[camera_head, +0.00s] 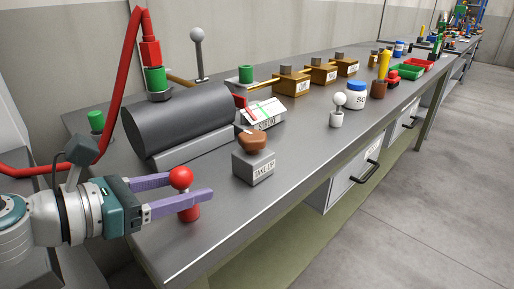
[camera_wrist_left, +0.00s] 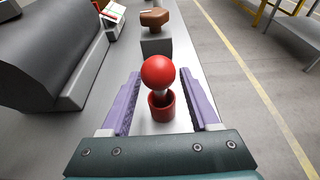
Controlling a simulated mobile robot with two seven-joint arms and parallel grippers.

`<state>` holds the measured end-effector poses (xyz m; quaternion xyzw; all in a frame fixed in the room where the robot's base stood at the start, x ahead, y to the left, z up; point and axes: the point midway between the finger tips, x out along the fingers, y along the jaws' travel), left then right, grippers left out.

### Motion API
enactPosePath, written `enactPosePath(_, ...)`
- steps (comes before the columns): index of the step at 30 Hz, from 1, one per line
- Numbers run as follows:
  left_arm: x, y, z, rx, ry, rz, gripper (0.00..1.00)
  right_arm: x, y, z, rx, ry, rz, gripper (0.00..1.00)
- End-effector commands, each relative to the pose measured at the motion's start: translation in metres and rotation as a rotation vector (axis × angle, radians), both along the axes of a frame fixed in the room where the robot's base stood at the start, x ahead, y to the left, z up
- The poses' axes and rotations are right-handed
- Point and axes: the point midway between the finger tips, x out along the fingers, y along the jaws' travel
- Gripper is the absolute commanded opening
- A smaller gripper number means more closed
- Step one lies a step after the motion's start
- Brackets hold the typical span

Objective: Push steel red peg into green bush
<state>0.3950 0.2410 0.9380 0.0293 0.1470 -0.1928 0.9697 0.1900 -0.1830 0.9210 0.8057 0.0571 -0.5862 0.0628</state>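The steel peg with a red ball head (camera_head: 181,177) stands in a red bush (camera_head: 189,213) near the bench's front left end. In the left wrist view its ball (camera_wrist_left: 158,72) hides most of its steel shank, which leans slightly in the red bush (camera_wrist_left: 161,108). My left gripper (camera_head: 192,186) is open, its purple fingers on either side of the peg with gaps visible in the wrist view. My right gripper is out of view.
A dark grey cylinder (camera_head: 180,121) on a grey base lies behind the peg. A grey block (camera_head: 254,167) with a brown knob stands to the right. A red hose (camera_head: 115,75) arches at the left.

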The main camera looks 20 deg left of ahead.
Motion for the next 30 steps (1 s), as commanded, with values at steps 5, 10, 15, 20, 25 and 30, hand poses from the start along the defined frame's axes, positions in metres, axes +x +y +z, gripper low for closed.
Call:
enactPosePath(5, -0.0002, 0.0003, 0.0002, 0.0, 0.0, 0.0, 0.4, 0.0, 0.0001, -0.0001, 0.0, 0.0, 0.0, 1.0)
enactPosePath(10, -0.0002, 0.0004, 0.0002, 0.0, 0.0, 0.0, 0.21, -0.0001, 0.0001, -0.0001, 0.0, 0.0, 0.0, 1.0)
enactPosePath(15, -0.0003, 0.0004, 0.0002, 0.0, 0.0, 0.0, 0.02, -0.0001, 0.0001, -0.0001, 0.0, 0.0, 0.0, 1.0)
enactPosePath(20, -0.0003, 0.0004, 0.0002, 0.0, 0.0, 0.001, 0.0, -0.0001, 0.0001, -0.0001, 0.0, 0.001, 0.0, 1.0)
enactPosePath(25, -0.0002, 0.0005, 0.0005, 0.0, -0.001, 0.001, 0.0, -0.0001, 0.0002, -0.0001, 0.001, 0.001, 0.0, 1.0)
enactPosePath(30, -0.0002, 0.0006, 0.0032, 0.001, -0.001, 0.001, 0.0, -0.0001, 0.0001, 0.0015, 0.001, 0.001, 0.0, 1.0)
